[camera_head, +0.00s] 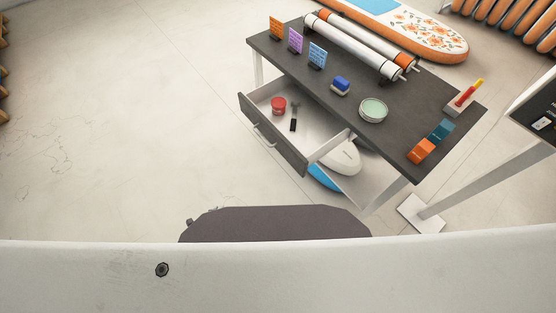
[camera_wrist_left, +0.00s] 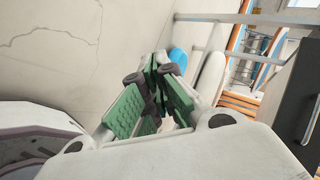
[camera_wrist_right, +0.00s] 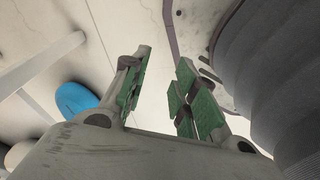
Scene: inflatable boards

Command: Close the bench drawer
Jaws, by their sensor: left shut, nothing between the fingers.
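The bench drawer (camera_head: 272,134) stands pulled out from the dark-topped bench (camera_head: 330,85) in the head view. Its dark front has light handles and faces lower left. A red tin (camera_head: 279,106) and a black-handled tool (camera_head: 294,118) lie inside it. In the left wrist view a dark panel with a handle (camera_wrist_left: 297,98), seemingly the drawer front, is at the right edge. My left gripper (camera_wrist_left: 158,75) is shut and empty, apart from that panel. My right gripper (camera_wrist_right: 163,75) has its green-padded fingers apart with nothing between them. Neither gripper shows in the head view.
The bench top holds white rollers (camera_head: 355,47), small signs (camera_head: 296,41), a blue brush (camera_head: 341,85), a round dish (camera_head: 373,110) and small boxes (camera_head: 421,151). A post with a square foot (camera_head: 421,213) stands right. The floor left of the drawer is clear.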

